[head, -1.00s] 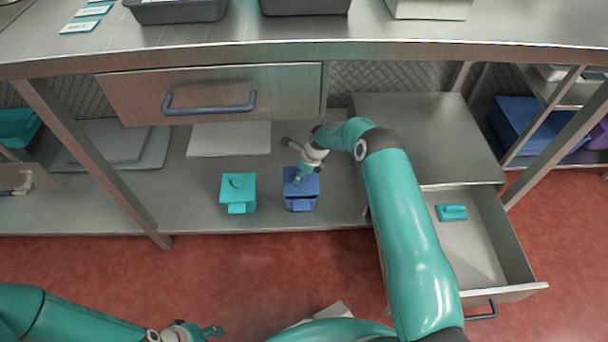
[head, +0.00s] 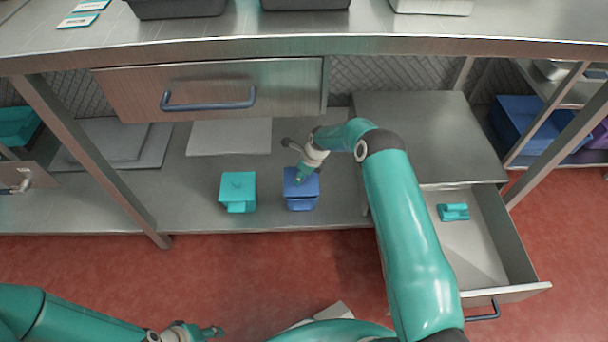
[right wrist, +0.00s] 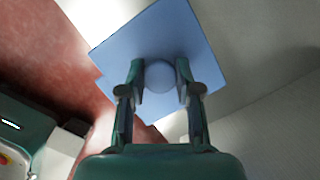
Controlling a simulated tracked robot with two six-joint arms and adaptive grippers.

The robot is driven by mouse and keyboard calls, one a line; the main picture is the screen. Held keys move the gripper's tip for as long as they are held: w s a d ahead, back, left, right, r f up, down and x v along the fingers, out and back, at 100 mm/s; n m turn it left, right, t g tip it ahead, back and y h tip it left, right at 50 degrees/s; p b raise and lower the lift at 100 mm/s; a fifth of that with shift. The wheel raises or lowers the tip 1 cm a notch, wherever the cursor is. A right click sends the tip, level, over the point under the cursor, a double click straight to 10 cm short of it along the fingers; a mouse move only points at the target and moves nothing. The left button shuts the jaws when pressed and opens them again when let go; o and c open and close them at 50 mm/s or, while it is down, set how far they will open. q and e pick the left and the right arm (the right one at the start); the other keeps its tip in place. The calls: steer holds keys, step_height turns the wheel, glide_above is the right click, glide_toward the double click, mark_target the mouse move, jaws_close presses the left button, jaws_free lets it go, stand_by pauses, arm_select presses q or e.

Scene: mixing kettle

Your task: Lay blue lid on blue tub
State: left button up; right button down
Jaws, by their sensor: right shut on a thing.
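The blue tub (head: 302,205) stands on the low shelf, mostly hidden under the blue lid. The blue lid (head: 291,186) is over the tub's top; whether it touches the rim all round I cannot tell. In the right wrist view the lid (right wrist: 150,45) is a flat square plate with a round knob. My right gripper (head: 301,178) is shut on this knob, one finger on each side; it also shows in the right wrist view (right wrist: 160,78). My left gripper (head: 212,331) is low at the front, away from the tub, and its jaws are too small to read.
A teal lidded tub (head: 238,192) stands just left of the blue tub. An open drawer (head: 470,250) at the right holds a small teal thing (head: 453,212). A closed drawer (head: 215,90) hangs above the shelf. A shelf post (head: 95,160) slants at the left.

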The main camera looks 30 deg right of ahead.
mark_target(307, 183)
steer(key=shift+f+b, duration=0.45)
steer(key=shift+f, duration=0.25)
steer(key=shift+f, duration=0.2)
steer(key=c, duration=0.7)
jaws_free()
steer(key=o, duration=0.5)
steer(key=shift+c, duration=0.2)
steer(key=shift+w, duration=0.1)
steer(key=shift+r, duration=0.2)
steer(key=shift+p+v, duration=2.9)
steer(key=shift+v, duration=0.5)
